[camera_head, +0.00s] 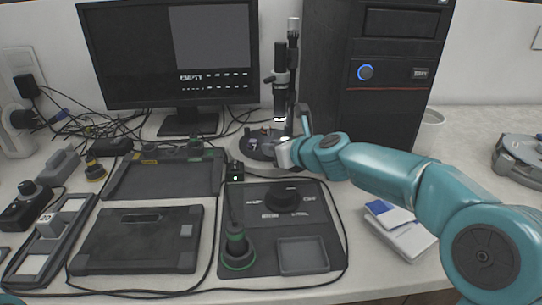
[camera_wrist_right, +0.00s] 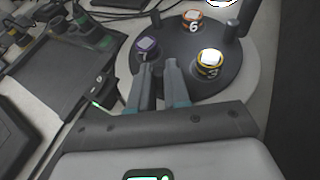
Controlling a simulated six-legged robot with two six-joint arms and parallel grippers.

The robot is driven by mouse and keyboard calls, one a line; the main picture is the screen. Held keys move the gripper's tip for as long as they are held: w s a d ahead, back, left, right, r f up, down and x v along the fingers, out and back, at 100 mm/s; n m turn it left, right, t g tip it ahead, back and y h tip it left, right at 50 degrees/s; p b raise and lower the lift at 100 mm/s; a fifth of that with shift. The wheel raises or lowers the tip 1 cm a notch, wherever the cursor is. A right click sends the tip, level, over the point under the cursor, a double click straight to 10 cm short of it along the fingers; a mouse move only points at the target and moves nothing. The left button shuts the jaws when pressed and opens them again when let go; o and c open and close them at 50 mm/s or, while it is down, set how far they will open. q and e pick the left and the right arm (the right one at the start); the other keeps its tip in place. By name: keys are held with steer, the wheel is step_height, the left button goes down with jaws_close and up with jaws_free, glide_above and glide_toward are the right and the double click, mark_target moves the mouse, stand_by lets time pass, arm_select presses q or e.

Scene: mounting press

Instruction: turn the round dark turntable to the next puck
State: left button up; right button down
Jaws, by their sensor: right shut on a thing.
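The round dark turntable (camera_head: 252,150) sits on a light round base below a microscope-like column at the back centre. In the right wrist view the turntable (camera_wrist_right: 205,84) carries a purple-ringed puck marked 1 (camera_wrist_right: 147,49), an orange puck marked 6 (camera_wrist_right: 193,20) and a yellow puck marked 3 (camera_wrist_right: 209,63). Dark upright pegs (camera_wrist_right: 232,28) stand near its edge. My right gripper (camera_wrist_right: 160,66) reaches in at the near side, between pucks 1 and 3, its fingers close together on what seems a turntable peg, mostly hidden between them. My left gripper is out of view.
The column (camera_head: 281,85) rises over the turntable. A monitor (camera_head: 172,55) stands at left and a dark computer tower (camera_head: 370,75) behind my right arm. A dark mat (camera_head: 318,215) with a square tray (camera_head: 302,256) lies in front. Cables cross the left side.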

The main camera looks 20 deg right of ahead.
steer(key=shift+d+n+y, duration=0.4)
steer(key=shift+d+y, duration=0.05)
steer(key=shift+y, duration=0.05)
steer(key=shift+d+r+b, duration=0.1)
steer(key=shift+b, duration=0.25)
steer(key=c, duration=1.1)
jaws_free()
step_height(320, 180, up, 20)
steer(key=p, duration=1.3)
